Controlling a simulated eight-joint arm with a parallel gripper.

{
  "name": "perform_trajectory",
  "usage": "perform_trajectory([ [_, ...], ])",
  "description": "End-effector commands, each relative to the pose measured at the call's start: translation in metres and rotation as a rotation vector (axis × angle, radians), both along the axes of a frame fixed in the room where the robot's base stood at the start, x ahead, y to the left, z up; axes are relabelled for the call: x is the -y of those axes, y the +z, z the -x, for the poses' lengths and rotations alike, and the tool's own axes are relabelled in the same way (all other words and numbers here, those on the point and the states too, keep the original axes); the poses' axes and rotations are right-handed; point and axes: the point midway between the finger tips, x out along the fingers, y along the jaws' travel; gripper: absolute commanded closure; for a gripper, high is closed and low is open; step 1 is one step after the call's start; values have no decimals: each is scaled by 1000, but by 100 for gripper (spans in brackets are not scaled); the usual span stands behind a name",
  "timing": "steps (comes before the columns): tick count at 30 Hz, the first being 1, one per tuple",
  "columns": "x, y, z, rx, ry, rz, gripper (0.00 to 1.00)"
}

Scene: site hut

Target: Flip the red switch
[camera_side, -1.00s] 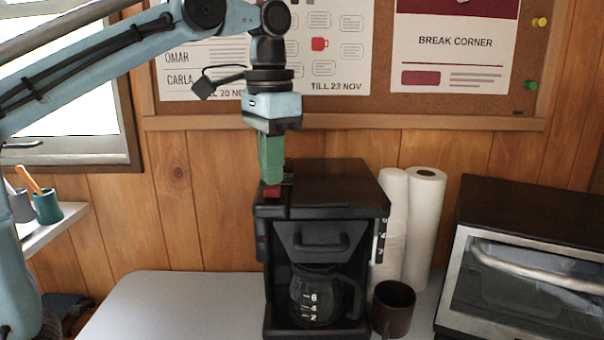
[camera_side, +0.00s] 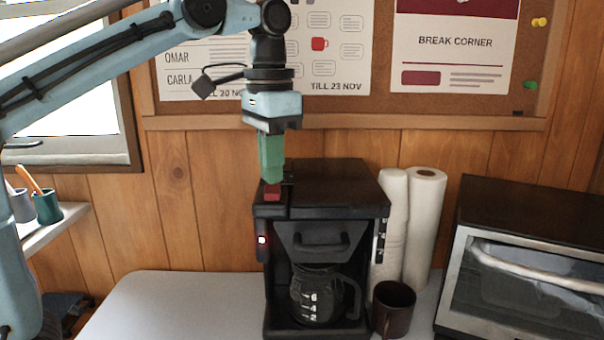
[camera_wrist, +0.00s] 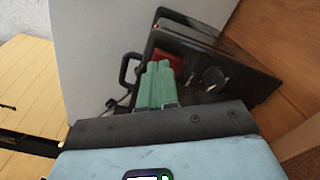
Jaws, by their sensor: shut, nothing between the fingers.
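The red switch (camera_side: 272,193) is on the top left front of the black coffee maker (camera_side: 340,185). It also shows in the wrist view (camera_wrist: 171,58), partly hidden by my fingers. My gripper (camera_side: 271,181) points straight down with its green fingers shut and empty. In the side view the tips are just above the switch; in the wrist view the tips (camera_wrist: 158,65) lie beside it. I cannot tell whether they touch it. A small light (camera_side: 262,239) on the machine's left front glows.
A glass jug (camera_side: 318,297) sits inside the coffee maker. A dark mug (camera_side: 393,308), paper rolls (camera_side: 424,225) and a toaster oven (camera_side: 530,275) stand to the right. The table (camera_side: 170,305) is clear at left. A notice board (camera_side: 375,90) hangs on the wall behind.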

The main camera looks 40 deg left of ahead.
Motion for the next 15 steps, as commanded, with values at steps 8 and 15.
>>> perform_trajectory([
  [8, 0, 21, 0, 0, 0, 0, 100],
  [15, 0, 38, 0, 0, 0, 0, 100],
])
